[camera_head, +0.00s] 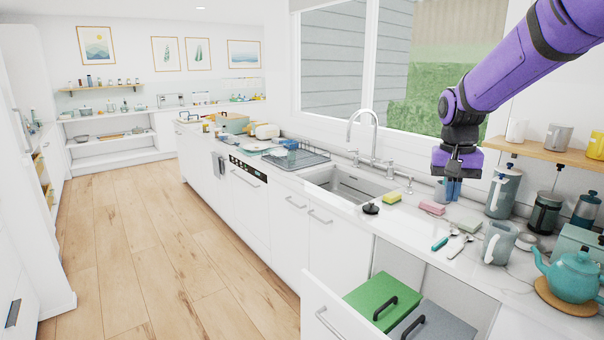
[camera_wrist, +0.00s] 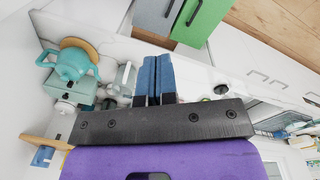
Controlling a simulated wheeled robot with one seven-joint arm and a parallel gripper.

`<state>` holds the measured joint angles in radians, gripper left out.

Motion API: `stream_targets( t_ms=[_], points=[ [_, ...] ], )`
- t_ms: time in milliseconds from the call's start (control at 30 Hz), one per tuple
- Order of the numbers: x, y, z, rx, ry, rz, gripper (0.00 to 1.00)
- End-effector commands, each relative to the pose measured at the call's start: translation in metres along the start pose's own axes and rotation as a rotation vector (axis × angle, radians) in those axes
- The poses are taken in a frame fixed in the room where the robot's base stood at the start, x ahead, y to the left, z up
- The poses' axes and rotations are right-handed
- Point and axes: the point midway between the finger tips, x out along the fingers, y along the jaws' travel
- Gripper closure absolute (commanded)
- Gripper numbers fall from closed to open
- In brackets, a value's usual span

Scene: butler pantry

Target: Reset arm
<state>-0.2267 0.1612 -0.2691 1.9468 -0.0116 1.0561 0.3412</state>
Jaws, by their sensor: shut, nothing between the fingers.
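My purple arm reaches in from the upper right in the head view. My gripper (camera_head: 453,188) points down above the counter, to the right of the sink. Its two blue fingers are together with nothing between them; they also show side by side in the wrist view (camera_wrist: 154,80). The fingers hang in the air and hide part of the counter behind them.
Below are a pink sponge (camera_head: 432,207), a yellow sponge (camera_head: 392,198), a teal-handled utensil (camera_head: 441,242) and a mug (camera_head: 498,243). A teal teapot (camera_head: 572,275) stands right. An open drawer holds green (camera_head: 384,300) and grey (camera_head: 440,322) lidded bins. A shelf (camera_head: 545,152) is close to my arm.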

Motion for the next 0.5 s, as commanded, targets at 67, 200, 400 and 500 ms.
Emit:
stream_targets(
  t_ms=[67, 200, 400, 500],
  points=[
    [-0.017, 0.010, 0.021, -0.022, 0.028, -0.033, 1.00],
    [-0.038, 0.024, 0.055, -0.068, 0.076, -0.079, 1.00],
    [-0.060, 0.044, 0.107, -0.136, 0.155, -0.128, 1.00],
    [-0.068, 0.053, 0.134, -0.169, 0.197, -0.145, 1.00]
  ],
)
